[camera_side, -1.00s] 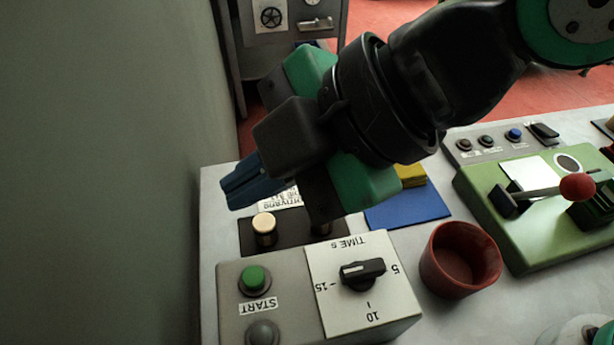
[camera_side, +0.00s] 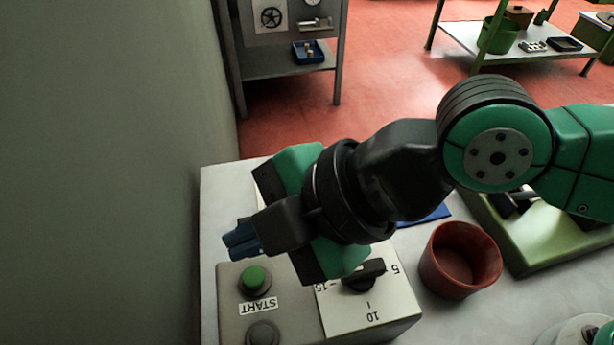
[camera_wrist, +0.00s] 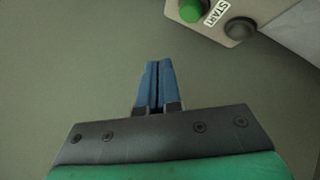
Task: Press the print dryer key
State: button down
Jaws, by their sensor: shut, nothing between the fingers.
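My gripper (camera_side: 240,241) is shut and empty, its blue fingers pressed together. In the side view it covers the spot where the black plate with the cream key and its label stood, so these are hidden. I cannot tell which key is the print dryer key. The grey control box (camera_side: 228,310) has a green START button (camera_side: 254,279), just below my fingertips in the side view, and a grey button (camera_side: 262,334). In the wrist view my fingertips (camera_wrist: 157,66) point at plain grey-green surface, with the green button (camera_wrist: 192,9) at upper right, apart from them.
A black dial (camera_side: 363,276) sits on the box's white TIME plate, close by my gripper. A red-brown cup (camera_side: 460,260) stands right of it. A green machine (camera_side: 540,240) is farther right, partly behind my arm. A plain wall (camera_side: 100,180) bounds the left.

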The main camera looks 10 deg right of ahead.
aim_at(263, 275)
jog(key=shift+f, duration=1.7)
dwell(0.7)
jog(key=shift+f, duration=0.4)
jog(key=shift+f, duration=0.4)
dwell(0.6)
jog(key=shift+r, duration=0.85)
jog(key=shift+r, duration=2.5)
